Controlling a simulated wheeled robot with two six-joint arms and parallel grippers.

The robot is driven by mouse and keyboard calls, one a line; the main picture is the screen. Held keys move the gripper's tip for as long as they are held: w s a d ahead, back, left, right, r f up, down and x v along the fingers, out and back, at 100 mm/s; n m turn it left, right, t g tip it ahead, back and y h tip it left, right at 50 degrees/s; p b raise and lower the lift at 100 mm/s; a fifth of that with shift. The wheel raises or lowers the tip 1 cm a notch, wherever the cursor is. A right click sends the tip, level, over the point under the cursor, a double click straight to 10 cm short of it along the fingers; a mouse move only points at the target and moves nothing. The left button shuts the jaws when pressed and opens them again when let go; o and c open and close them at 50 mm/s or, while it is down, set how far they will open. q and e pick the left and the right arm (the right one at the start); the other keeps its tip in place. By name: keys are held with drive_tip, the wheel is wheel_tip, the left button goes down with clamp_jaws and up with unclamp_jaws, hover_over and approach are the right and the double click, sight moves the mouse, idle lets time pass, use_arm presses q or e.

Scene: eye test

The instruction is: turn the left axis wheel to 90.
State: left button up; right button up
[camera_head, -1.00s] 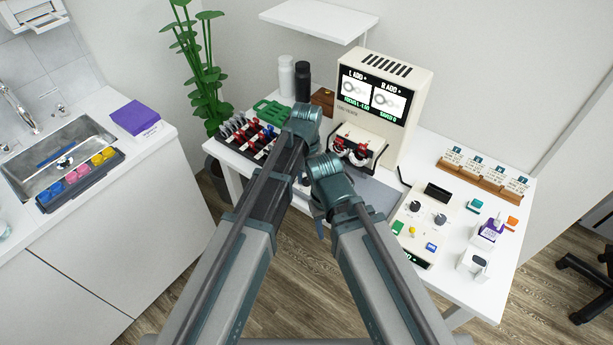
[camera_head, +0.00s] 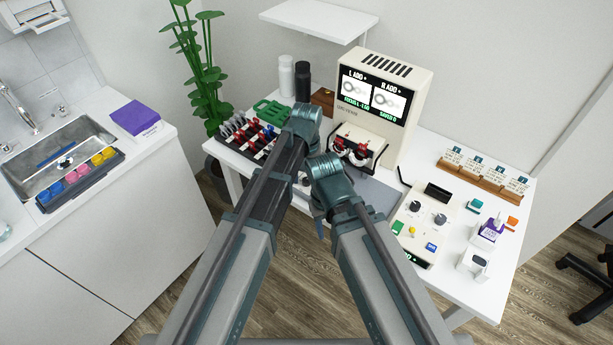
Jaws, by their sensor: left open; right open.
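A white lens-testing machine (camera_head: 385,95) stands at the back of the white table. On its front is a frame with two round dark lens cells and red parts (camera_head: 357,150). The left axis wheel is too small to make out there. My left gripper (camera_head: 306,121) is the higher one, left of the frame, its wrist in front of the rack of lenses. My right gripper (camera_head: 319,222) is lower and nearer, in front of the machine, mostly behind its own wrist. Neither visibly holds anything. My arms hide part of the table in front of the machine.
A rack of red and dark lenses (camera_head: 238,132) and a green holder (camera_head: 271,110) are left. A console with two dark knobs (camera_head: 425,222) lies right, near a card rack (camera_head: 483,178) and small boxes. White and black bottles stand behind. A shelf (camera_head: 318,20) hangs above.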

sight(306, 180)
use_arm(q)
drive_tip(key=shift+r, duration=0.15)
wheel_tip(306, 180, up, 14)
drive_tip(key=p, duration=1.3)
drive_tip(key=shift+f+p, duration=0.25)
drive_tip(key=shift+p, duration=0.15)
